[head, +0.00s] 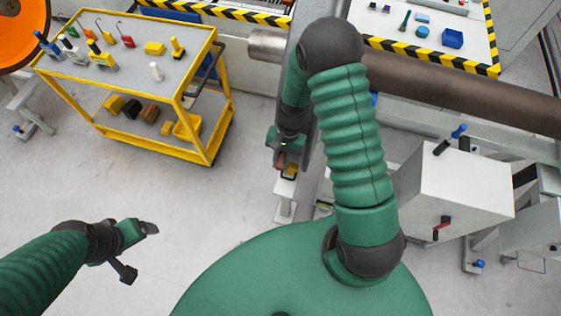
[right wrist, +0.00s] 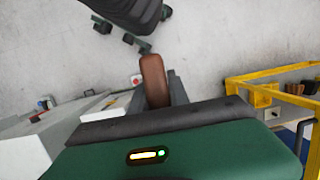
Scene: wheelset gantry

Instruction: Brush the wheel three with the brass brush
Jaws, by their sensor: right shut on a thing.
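My right gripper (head: 283,155) hangs beside a grey wheel-like disc (head: 308,150), seen nearly edge-on and partly hidden by my arm. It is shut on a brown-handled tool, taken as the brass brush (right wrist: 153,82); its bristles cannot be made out. In the head view the brush (head: 281,160) shows only as a small brown piece at the jaws. Whether it touches the disc I cannot tell. An orange disc (head: 22,30) is at the top left. No number marks wheel three. My left gripper (head: 140,250) is open and empty over the floor.
A yellow cart (head: 205,152) with tools and blocks stands at upper left. A brown axle (head: 460,97) runs right from the grey disc. A grey box (head: 460,195) with handles stands at right. Striped barriers (head: 430,59) line the back. Floor at lower left is clear.

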